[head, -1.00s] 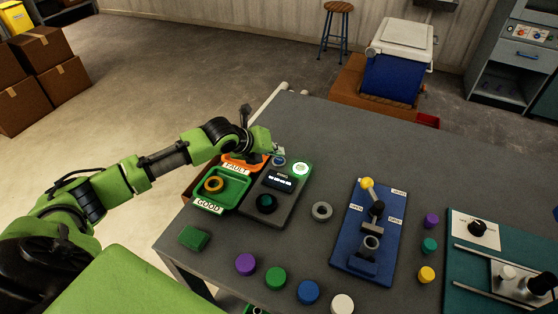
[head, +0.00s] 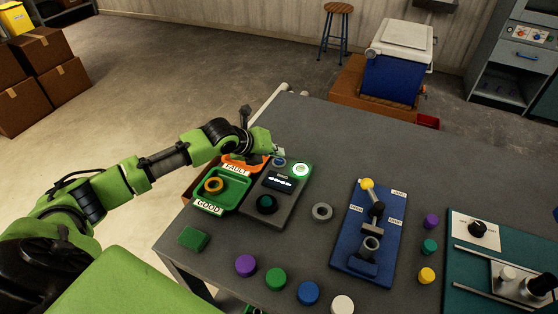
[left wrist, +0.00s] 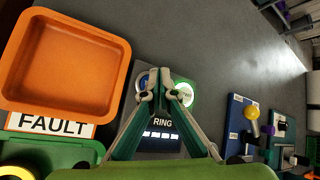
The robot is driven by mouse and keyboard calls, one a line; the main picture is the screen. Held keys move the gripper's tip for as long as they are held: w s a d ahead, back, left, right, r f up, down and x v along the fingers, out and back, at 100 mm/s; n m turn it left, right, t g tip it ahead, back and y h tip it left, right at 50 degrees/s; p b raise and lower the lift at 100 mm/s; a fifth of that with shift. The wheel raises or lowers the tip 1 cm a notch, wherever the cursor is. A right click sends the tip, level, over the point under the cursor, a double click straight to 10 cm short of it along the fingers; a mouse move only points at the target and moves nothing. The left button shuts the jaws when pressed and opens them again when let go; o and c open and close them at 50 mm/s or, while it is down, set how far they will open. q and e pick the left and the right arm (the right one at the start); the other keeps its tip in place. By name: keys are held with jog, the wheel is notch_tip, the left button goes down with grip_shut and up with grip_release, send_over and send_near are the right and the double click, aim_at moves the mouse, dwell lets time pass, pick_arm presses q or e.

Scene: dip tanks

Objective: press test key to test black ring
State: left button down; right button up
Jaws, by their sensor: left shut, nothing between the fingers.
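The dark tester panel (head: 291,207) stands on the table. A dark ring-shaped piece (head: 266,203), apparently the black ring, sits at its near end. Its display (left wrist: 161,135) reads RING above a row of white bars. At its far end are a blue round key (head: 279,162) and a white-and-green round one (head: 300,169); their lettering is unreadable. My left gripper (left wrist: 160,76) is shut and empty, its fingertips over the far end between these two and partly covering both in the wrist view. Contact cannot be told. My right gripper is not in view.
An orange FAULT tray (left wrist: 66,60) and a green GOOD tray (head: 233,203) holding a yellow-orange ring (head: 214,185) lie left of the tester. A grey ring (head: 322,211) lies to its right, before a blue lever fixture (head: 345,235). The far table is clear.

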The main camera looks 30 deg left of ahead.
aim_at(277, 162)
pick_arm(q)
jog(key=shift+f, duration=0.15)
jog(key=shift+f, duration=0.25)
jog(key=shift+f, duration=0.5)
dwell(0.6)
jog(key=shift+r, duration=0.1)
jog(key=shift+r+p, duration=0.7)
jog(key=shift+r, duration=0.1)
notch_tip(277, 162, up, 5)
jog(key=p, duration=0.5)
dwell(0.4)
